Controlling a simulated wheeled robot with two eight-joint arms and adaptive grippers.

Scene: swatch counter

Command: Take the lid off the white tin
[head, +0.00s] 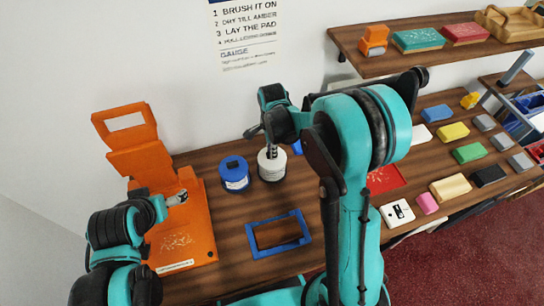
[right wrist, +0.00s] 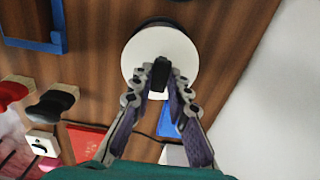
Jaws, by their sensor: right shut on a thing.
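The white tin (head: 271,168) stands on the wooden counter, right of a blue tin. My right gripper (head: 271,151) comes down over it from above. In the right wrist view the round white lid (right wrist: 180,48) fills the top middle. There my right gripper (right wrist: 160,75) is shut on the lid's dark knob (right wrist: 159,74). The lid looks seated on the tin, but I cannot tell whether there is a gap. My left gripper (head: 178,198) is over the orange stand at the left; its fingers are too small to judge.
A blue tin (head: 234,174) stands close left of the white tin. A blue frame (head: 278,234) lies in front. An orange stand (head: 184,238) is at the left. Several coloured blocks, including a green one (head: 469,153), lie right. A shelf (head: 372,65) hangs above.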

